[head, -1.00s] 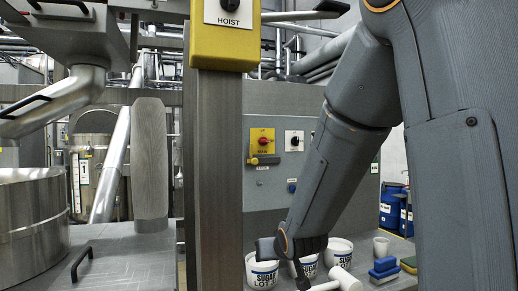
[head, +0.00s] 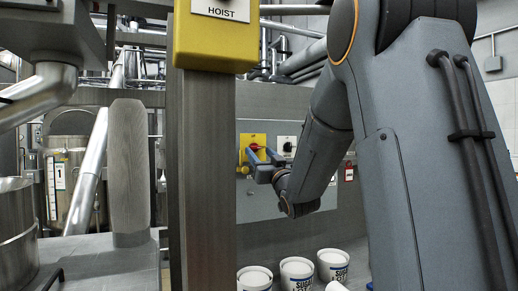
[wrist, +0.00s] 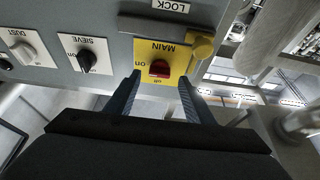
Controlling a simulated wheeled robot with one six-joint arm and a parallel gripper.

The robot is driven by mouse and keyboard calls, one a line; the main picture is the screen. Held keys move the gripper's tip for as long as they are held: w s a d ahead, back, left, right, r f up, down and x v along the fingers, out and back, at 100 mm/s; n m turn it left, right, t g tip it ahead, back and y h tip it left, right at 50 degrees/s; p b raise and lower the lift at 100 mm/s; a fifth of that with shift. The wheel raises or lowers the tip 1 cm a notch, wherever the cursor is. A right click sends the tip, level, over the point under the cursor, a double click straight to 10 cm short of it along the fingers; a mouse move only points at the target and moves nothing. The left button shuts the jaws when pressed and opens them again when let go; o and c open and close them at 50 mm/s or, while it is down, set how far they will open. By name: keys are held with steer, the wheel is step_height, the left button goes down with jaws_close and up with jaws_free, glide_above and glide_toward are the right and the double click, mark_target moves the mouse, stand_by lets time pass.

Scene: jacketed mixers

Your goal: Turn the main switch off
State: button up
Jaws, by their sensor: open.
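The main switch is a red knob (wrist: 159,69) on a yellow plate (wrist: 176,56), labelled MAIN with on and off marks, upside down in the wrist view. In the head view the red knob (head: 255,147) shows on the grey panel, partly behind my fingers. My gripper (wrist: 160,80) is open and empty, one finger on each side of the knob. In the head view my gripper (head: 262,157) is right in front of the plate. I cannot tell whether the fingers touch the knob. Which mark the knob points to is unclear.
A yellow lever or latch (wrist: 202,47) sits beside the plate, near one finger. The SIEVE switch (wrist: 88,60) and DUST switch (wrist: 25,50) are on the same panel. A post with a yellow HOIST box (head: 216,40) stands at left. White tubs (head: 297,272) stand below.

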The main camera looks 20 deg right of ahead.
mark_target(255, 148)
steer(key=shift+p+x, duration=0.3)
steer(key=shift+x, duration=1)
steer(key=c, duration=1)
steer(key=shift+d, duration=0.1)
steer(key=shift+c, duration=0.2)
